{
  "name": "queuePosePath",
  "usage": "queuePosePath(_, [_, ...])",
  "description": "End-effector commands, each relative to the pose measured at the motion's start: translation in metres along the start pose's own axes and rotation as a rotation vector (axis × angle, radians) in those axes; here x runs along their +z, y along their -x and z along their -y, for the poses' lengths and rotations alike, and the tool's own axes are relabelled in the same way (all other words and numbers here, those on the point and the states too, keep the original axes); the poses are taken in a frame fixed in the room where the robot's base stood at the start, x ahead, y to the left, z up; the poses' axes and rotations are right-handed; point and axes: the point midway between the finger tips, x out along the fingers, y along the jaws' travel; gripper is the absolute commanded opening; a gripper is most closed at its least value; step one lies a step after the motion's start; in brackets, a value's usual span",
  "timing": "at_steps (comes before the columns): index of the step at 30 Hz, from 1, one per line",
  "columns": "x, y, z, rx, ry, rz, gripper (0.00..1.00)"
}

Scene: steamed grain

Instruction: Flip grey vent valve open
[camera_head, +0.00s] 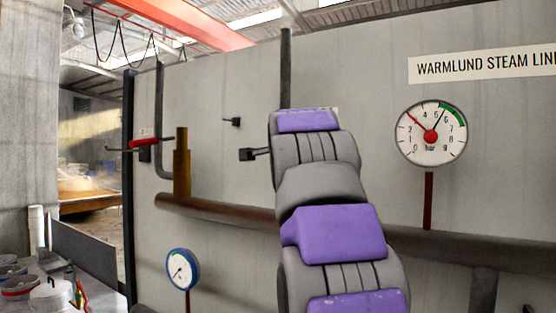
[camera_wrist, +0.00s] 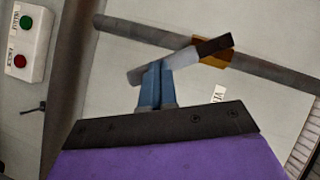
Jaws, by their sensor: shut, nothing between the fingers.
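In the wrist view, a grey lever (camera_wrist: 182,60) with a dark end lies slanted across a brass-coloured valve body (camera_wrist: 215,56) on a dark pipe. A white label (camera_wrist: 218,93), partly readable, is below it. My gripper (camera_wrist: 157,68) has its two blue fingers together with nothing between them. The fingertips overlap the lever's lower left part in the picture; I cannot tell whether they touch it. In the head view, my purple and grey arm fills the middle and hides the gripper; the grey lever cannot be made out there.
A dark pipe (camera_head: 225,212) runs along the grey panel. A red-handled valve (camera_head: 145,143) is at left. A large gauge (camera_head: 431,134) and a small blue-rimmed gauge (camera_head: 181,269) stand off the panel. A button box (camera_wrist: 26,38) is at the wrist view's upper left.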

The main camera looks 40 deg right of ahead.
Motion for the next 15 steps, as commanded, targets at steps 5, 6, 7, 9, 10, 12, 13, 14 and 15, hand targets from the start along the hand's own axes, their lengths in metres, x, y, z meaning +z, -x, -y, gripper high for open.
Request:
queuePosePath(5, [-0.0039,-0.0076,-0.0099,0.01,-0.017,-0.006,0.0])
queuePosePath(6, [-0.0038,-0.0079,-0.0101,0.008,-0.02,-0.006,0.0])
queuePosePath(7, [-0.0036,-0.008,-0.0103,0.007,-0.022,-0.006,0.0])
queuePosePath(9, [-0.0034,-0.0085,-0.0107,0.004,-0.028,-0.006,0.0])
queuePosePath(10, [-0.0031,-0.0088,-0.011,0.002,-0.03,-0.006,0.0])
queuePosePath(12, [-0.0027,-0.0093,-0.0116,-0.001,-0.036,-0.006,0.0])
queuePosePath(13, [-0.0025,-0.0095,-0.0118,-0.002,-0.039,-0.006,0.0])
queuePosePath(14, [-0.0024,-0.0097,-0.012,-0.004,-0.042,-0.006,0.0])
queuePosePath(15, [-0.002,-0.0101,-0.0123,-0.006,-0.046,-0.006,0.0])
